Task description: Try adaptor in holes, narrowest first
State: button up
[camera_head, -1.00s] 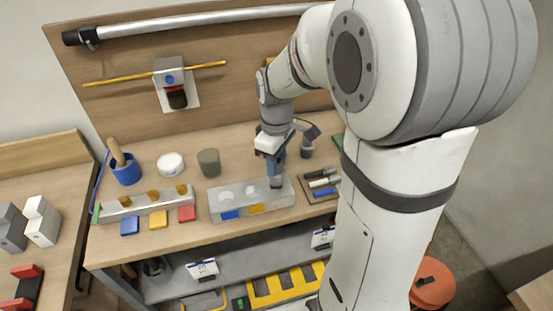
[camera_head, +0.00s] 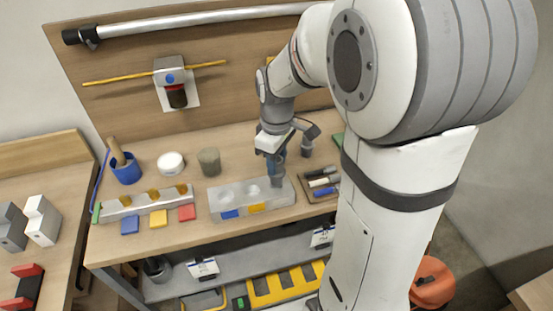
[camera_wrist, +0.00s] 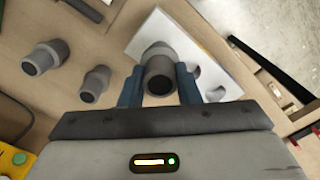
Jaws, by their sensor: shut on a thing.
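My gripper (camera_wrist: 159,87) is shut on a grey tubular adaptor (camera_wrist: 159,72), which sits between its two blue fingers in the wrist view. The pale grey block with holes (camera_wrist: 215,58) lies just beyond it, with two dark holes showing to the right. In the head view my gripper (camera_head: 277,178) is over the right end of the same block (camera_head: 221,202). Two round holes show left of the gripper; the spot under it is hidden. The adaptor's far end is at the block, but I cannot tell whether it is in a hole or only touching.
Grey stepped pieces (camera_wrist: 45,57) stand loose at the left in the wrist view. In the head view, a tray of pens (camera_head: 322,184) is right of the block.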

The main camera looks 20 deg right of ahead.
jog(key=shift+f+b, duration=1.6)
jog(key=shift+f, duration=0.5)
jog(key=o, duration=1)
jog(key=shift+o, duration=0.2)
jog(key=shift+r, duration=0.1)
jog(key=shift+r, duration=3.85)
